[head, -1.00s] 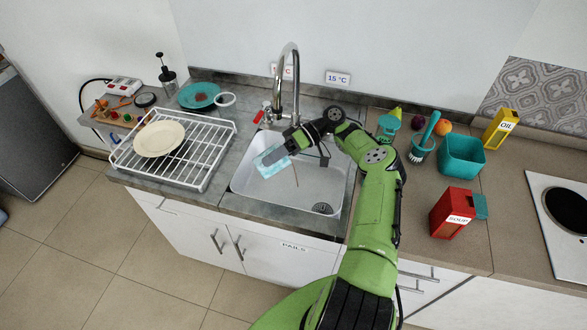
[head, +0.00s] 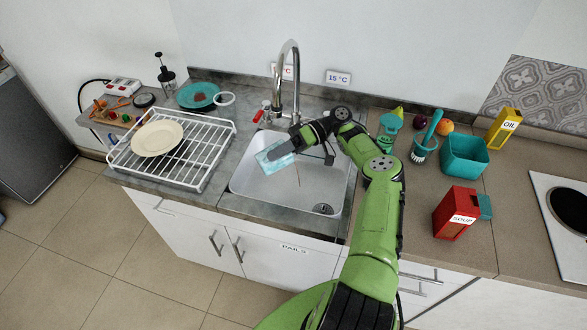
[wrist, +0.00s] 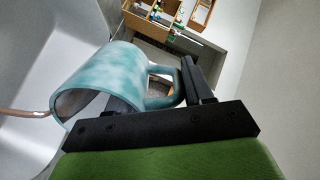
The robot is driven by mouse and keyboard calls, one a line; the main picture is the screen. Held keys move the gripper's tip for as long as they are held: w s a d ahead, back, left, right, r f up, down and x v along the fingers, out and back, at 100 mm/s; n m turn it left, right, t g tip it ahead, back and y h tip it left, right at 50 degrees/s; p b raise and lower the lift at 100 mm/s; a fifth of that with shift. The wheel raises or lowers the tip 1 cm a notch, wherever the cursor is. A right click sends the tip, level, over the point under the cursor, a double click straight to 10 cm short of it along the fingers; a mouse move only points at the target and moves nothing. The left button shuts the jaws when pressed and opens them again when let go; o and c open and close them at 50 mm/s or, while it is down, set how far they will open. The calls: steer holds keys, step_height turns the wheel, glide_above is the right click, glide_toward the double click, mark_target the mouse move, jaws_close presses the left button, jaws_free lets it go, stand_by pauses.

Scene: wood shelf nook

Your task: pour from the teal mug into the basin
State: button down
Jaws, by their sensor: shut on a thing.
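The teal mug (head: 270,163), mottled teal and white, is held on its side above the left part of the white basin (head: 250,187). My gripper (head: 288,148) is shut on it. In the wrist view the mug (wrist: 98,80) lies with its mouth towards the lower left, and its handle sits between the fingers of my gripper (wrist: 165,95). The mug's inside is mostly hidden.
The tall faucet (head: 290,75) stands behind the basin, close to my arm. A white dish rack (head: 195,170) with a cream plate (head: 157,138) is left of the basin. A teal tub (head: 463,157) and a red soup box (head: 456,212) stand on the right counter.

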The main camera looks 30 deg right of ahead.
steer(key=shift+d+r+y+b, duration=0.4)
steer(key=shift+d+y+b, duration=0.4)
steer(key=shift+b, duration=0.55)
stand_by(0.3)
steer(key=shift+a, duration=0.15)
stand_by(2.2)
